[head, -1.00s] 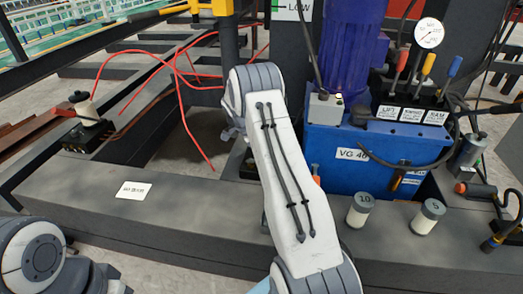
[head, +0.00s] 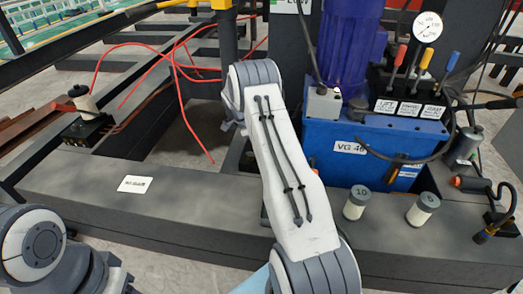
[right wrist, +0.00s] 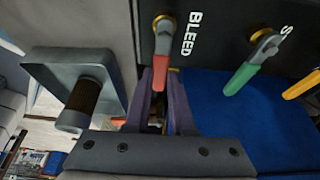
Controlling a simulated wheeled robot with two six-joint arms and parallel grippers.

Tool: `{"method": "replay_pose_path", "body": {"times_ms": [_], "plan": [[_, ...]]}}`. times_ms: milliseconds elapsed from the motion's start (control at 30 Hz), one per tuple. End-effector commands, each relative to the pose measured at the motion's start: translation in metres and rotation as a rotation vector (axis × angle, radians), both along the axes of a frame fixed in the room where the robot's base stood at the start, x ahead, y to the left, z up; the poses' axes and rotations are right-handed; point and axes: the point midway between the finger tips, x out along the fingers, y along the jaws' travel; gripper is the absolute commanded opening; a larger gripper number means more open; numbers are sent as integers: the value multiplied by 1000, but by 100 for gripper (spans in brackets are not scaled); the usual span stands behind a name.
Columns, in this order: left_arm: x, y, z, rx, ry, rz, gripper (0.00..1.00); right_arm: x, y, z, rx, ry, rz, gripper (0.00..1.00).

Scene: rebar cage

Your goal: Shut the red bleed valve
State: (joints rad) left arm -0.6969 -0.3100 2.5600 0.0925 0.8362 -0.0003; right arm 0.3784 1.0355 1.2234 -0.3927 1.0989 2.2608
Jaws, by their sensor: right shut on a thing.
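The red bleed valve lever (right wrist: 160,72) hangs from a brass fitting on a dark panel, left of the white word BLEED (right wrist: 187,34). It points down in the right wrist view, and its lower part is between the fingers. My right gripper (right wrist: 168,78) has purple fingers and is shut on this lever. In the head view my white right arm link crosses the middle, and the right gripper and the bleed lever cannot be made out there. My left arm shows at the lower left of the head view, with its gripper out of view.
Green (right wrist: 242,78) and yellow (right wrist: 302,86) levers hang right of the red one. A grey bracket with a dark cylinder (right wrist: 84,96) stands close on the left. The blue pump unit (head: 335,170) and two small jars, marked 10 (head: 357,207) and 5 (head: 422,211), are right of my arm.

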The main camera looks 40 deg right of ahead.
Motion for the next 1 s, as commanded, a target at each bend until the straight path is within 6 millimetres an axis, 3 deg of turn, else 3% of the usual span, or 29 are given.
{"method": "replay_pose_path", "body": {"times_ms": [33,67,100,133,533,1000], "plan": [[0,0,0,0,0,0,50,-3,0,-1,2,9,-5,0],[0,0,0,0,0,0,50,-3,0,-1,2,9,-5,29],[0,0,0,0,0,0,50,-3,0,-1,2,9,-5,45],[0,0,0,0,0,0,50,-3,0,-1,2,8,-5,52],[0,0,5,0,0,0,50,1,2,8,1,3,1,52],[0,0,42,0,0,0,50,25,23,85,1,3,-1,52]]}}
